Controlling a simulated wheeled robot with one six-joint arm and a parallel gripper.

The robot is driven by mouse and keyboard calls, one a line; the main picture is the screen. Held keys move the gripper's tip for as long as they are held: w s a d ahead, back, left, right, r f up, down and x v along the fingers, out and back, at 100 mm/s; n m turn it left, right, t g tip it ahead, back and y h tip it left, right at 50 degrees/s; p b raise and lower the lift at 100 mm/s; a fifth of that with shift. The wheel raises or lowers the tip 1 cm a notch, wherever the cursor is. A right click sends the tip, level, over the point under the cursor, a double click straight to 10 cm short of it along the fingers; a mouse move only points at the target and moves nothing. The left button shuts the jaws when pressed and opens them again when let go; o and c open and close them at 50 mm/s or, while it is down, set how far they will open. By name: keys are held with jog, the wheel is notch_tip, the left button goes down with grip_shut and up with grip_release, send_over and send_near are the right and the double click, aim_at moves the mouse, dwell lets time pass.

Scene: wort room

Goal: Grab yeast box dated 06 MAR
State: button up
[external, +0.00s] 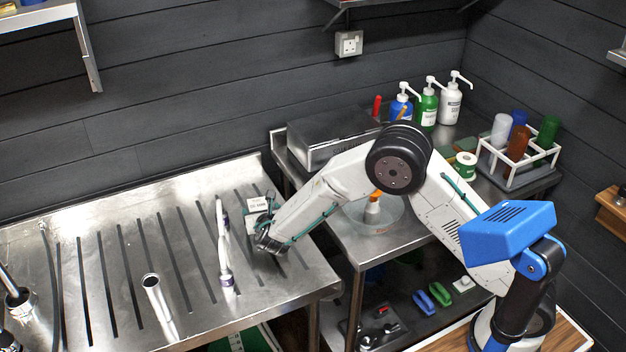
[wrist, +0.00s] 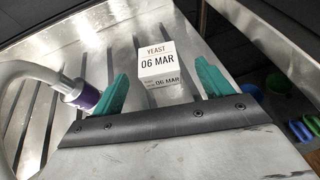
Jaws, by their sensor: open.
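The yeast box (wrist: 156,60) is a small white box with "YEAST 06 MAR" printed on its top and side. In the wrist view it stands between and just beyond my two teal fingertips. In the external view the box (external: 259,204) sits on the slatted steel drainer at its right part. My gripper (wrist: 165,85) is open, with one finger left of the box and one right. In the external view my gripper (external: 262,226) is low over the drainer beside the box, partly covering it. I cannot tell whether the fingers touch it.
A curved white tap with a purple collar (wrist: 85,96) is close to my left finger; the tap (external: 224,245) stands left of my gripper. A steel tube (external: 158,300) stands farther left. A steel case (external: 331,140) is behind on the side bench. The drainer's (external: 105,240) left-middle is clear.

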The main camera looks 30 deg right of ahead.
aim_at(259, 208)
jog(key=x, duration=0.5)
jog(key=shift+w+a+f, duration=0.15)
jog(key=shift+w+f, duration=0.15)
jog(key=c, duration=1.1)
